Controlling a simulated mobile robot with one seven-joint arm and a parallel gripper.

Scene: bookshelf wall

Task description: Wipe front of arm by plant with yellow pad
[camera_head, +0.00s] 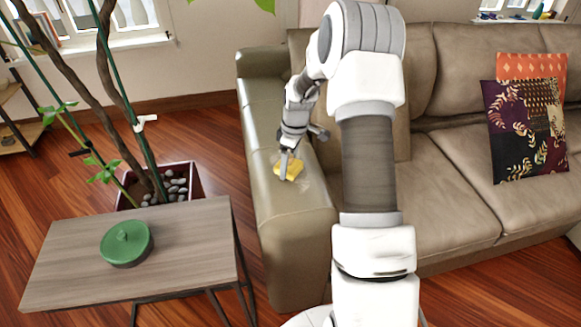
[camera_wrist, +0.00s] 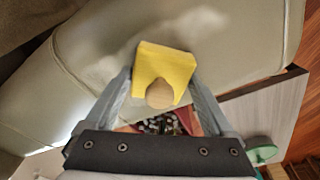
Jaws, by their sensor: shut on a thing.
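The yellow pad (camera_head: 291,171) is at the top of the sofa arm (camera_head: 285,225) beside the plant (camera_head: 120,110), toward the arm's front part. In the wrist view the pad (camera_wrist: 172,62) is a yellow square with a round tan knob (camera_wrist: 159,94). My gripper (camera_head: 287,158) is shut on the pad, with a finger on each side of it in the wrist view. The pad appears to touch the leather, though its underside is hidden. Pale smudges (camera_wrist: 203,20) show on the leather around the pad.
A small wooden side table (camera_head: 185,240) with a green lidded pot (camera_head: 126,242) stands left of the sofa arm. Behind it is the plant's dark red pot (camera_head: 195,184) with stones. Sofa seat cushions (camera_head: 445,195) and patterned pillows (camera_head: 525,130) lie to the right.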

